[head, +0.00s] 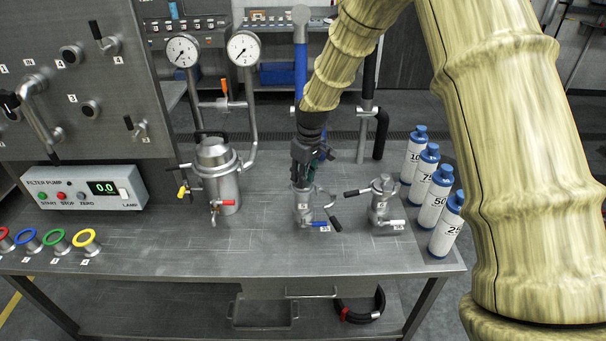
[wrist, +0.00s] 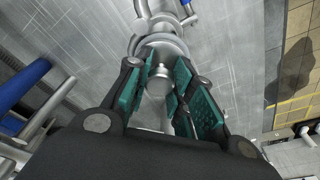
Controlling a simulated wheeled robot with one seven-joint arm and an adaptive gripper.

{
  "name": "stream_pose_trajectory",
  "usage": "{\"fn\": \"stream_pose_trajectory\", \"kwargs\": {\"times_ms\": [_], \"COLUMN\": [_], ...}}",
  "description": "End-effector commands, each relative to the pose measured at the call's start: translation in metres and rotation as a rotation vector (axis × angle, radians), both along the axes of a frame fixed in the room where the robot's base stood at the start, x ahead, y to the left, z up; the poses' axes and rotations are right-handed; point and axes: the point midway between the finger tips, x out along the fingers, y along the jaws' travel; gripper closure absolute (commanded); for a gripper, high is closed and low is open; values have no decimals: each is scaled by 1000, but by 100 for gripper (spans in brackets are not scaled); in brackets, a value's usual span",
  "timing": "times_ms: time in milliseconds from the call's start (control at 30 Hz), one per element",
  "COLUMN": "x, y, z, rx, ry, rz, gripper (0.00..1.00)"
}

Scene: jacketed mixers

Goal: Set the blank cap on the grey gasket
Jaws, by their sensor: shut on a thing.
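My gripper (head: 308,158) is above the left of two small steel valve fittings (head: 303,206) on the bench. In the wrist view its teal-padded fingers (wrist: 167,88) are closed around a silver knob, which I take to be the blank cap (wrist: 160,84). A round metal flange shows just beyond the knob. I cannot tell whether the cap touches the fitting below. The grey gasket cannot be made out; the gripper and cap may hide it.
A second fitting (head: 381,203) with a black lever stands to the right. Several white bottles (head: 433,199) with blue caps line the right edge. A steel vessel (head: 217,175) with gauges stands left. The bench front (head: 250,255) is clear.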

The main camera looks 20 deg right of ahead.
Motion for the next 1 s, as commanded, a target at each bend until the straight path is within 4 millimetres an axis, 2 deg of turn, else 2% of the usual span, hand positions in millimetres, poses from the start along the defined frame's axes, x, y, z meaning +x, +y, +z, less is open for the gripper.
{"fn": "stream_pose_trajectory", "kwargs": {"times_ms": [167, 200, 300, 733, 1000], "x": [0, 0, 0, 0, -4], "y": [0, 0, 0, 0, -2], "z": [-3, -3, -3, 3, 34], "rx": [0, 0, 0, 0, 1], "ry": [0, 0, 0, 0, -3], "rz": [0, 0, 0, 0, 0], "gripper": [100, 69, 55, 55, 55]}}
